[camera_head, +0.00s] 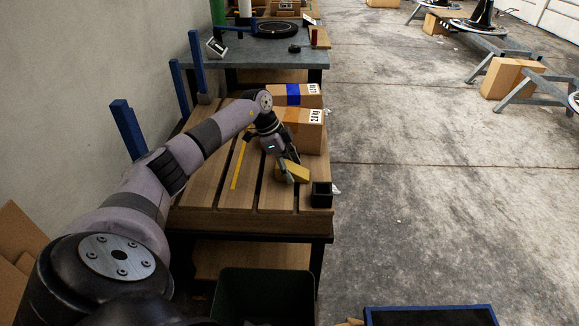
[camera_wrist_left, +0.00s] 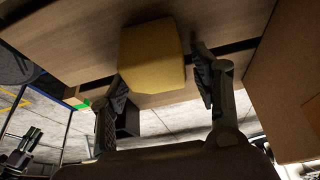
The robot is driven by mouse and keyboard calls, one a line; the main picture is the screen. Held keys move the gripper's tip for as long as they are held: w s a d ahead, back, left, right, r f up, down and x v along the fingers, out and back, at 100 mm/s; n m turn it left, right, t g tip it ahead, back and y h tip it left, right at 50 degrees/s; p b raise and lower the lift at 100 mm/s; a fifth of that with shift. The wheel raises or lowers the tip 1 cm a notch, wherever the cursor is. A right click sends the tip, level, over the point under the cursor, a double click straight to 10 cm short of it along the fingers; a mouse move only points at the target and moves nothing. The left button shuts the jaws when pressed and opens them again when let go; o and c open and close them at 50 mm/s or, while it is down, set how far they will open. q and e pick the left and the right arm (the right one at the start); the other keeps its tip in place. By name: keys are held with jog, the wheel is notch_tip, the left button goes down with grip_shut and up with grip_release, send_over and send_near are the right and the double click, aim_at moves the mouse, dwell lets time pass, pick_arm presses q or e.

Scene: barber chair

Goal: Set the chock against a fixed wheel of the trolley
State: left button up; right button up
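The yellow wedge-shaped block, which looks like the chock (camera_head: 298,171), lies on the slatted wooden bench top near its right edge. In the left wrist view the chock (camera_wrist_left: 152,55) sits between and just beyond my fingertips. My left gripper (camera_head: 287,172) reaches down at the chock. In the wrist view its fingers (camera_wrist_left: 160,82) are spread, with a clear gap on the right side and the left fingertip close to the block; contact there cannot be told. A blue-edged dark platform (camera_head: 430,316), perhaps the trolley, is cut off at the bottom. No trolley wheel shows. My right gripper is out of view.
Cardboard boxes (camera_head: 312,137) stand behind the chock on the bench (camera_head: 200,190). A small black open box (camera_head: 321,195) is at the front right corner. A dark green bin (camera_head: 262,297) stands below in front.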

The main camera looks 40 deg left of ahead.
pick_arm(q)
grip_shut()
dwell(0.5)
jog(key=shift+r, duration=0.15)
